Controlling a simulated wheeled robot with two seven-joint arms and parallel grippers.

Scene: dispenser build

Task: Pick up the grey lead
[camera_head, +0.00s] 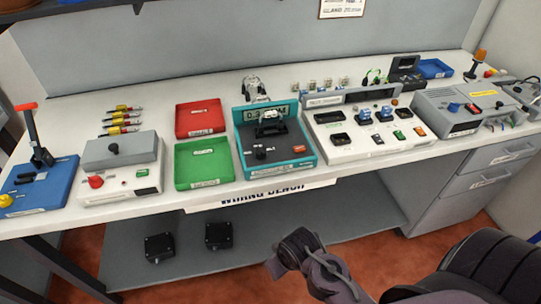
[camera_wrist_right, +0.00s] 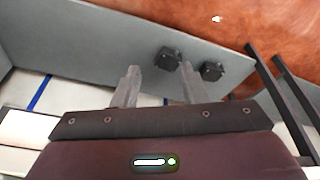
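I cannot clearly make out a grey lead in either view. A small grey item (camera_head: 252,85) stands at the back of the bench behind the teal fixture; its kind is unclear. Dark and green thin leads (camera_head: 374,77) lie at the back right, and short cable ends show by the grey box at the right. My right gripper (camera_wrist_right: 159,88) is open and empty in the right wrist view, its two fingers apart. In the head view, part of my right arm is low in front of the bench, with the fingertips not clear. My left gripper is not in view.
The white bench holds a blue fixture (camera_head: 40,187), a red tray (camera_head: 201,133), a green tray (camera_head: 188,181), the teal fixture (camera_head: 318,155), a white panel (camera_head: 350,150) and a grey box (camera_head: 437,124). Two black boxes (camera_head: 159,247) sit on the lower shelf.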

